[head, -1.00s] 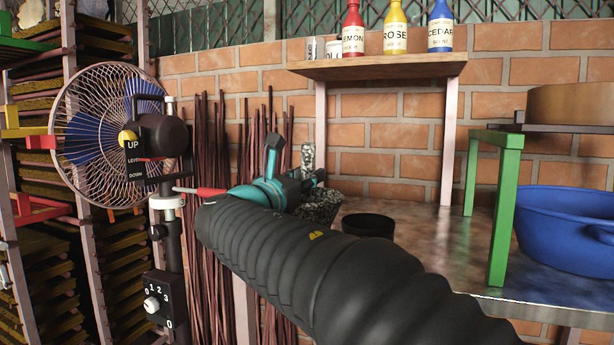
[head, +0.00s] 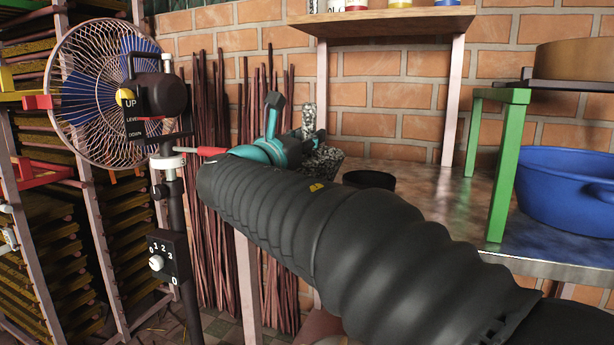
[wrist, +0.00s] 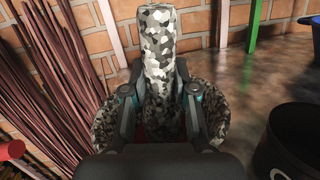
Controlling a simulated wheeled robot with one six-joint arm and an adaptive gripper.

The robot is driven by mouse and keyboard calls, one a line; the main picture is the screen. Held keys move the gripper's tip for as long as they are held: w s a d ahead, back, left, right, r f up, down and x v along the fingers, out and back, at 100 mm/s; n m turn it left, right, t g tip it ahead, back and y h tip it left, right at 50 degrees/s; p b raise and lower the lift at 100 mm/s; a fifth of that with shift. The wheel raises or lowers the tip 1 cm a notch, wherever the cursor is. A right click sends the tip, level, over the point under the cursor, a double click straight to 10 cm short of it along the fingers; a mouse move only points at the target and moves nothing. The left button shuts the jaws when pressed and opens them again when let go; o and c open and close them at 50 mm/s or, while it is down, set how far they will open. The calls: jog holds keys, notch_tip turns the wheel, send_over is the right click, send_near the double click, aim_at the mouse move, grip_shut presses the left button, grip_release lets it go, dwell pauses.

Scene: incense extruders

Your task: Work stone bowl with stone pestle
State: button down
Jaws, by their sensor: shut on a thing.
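The speckled grey stone pestle (wrist: 157,48) stands nearly upright in the wrist view; its top also shows in the head view (head: 309,117). My gripper (wrist: 160,95) is shut on the pestle, one finger on each side of it. The stone bowl (wrist: 215,128) is below and around the pestle's lower end, and its rim shows on both sides of my gripper. In the head view the bowl (head: 326,160) is mostly hidden behind my gripper and arm. The pestle's lower tip is hidden, so I cannot tell whether it touches the bowl's bottom.
A black cup (head: 369,180) stands right of the bowl on the metal table (head: 440,200). A green stand (head: 507,165) and a blue basin (head: 565,195) are farther right. Incense sticks (head: 205,120) lean on the wall at left, near a fan (head: 105,95).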

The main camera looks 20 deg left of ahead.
jog(key=shift+f, duration=0.25)
jog(key=shift+d, duration=0.15)
jog(key=shift+d, duration=0.45)
jog(key=shift+w+a+f, duration=0.1)
jog(key=shift+w+a, duration=0.2)
jog(key=shift+w, duration=0.2)
jog(key=shift+a+p, duration=0.5)
jog(key=shift+p, duration=0.3)
jog(key=shift+s+a, duration=0.35)
jog(key=shift+s, duration=0.05)
jog(key=shift+s+d, duration=0.25)
jog(key=shift+s, duration=0.3)
jog(key=shift+d, duration=0.6)
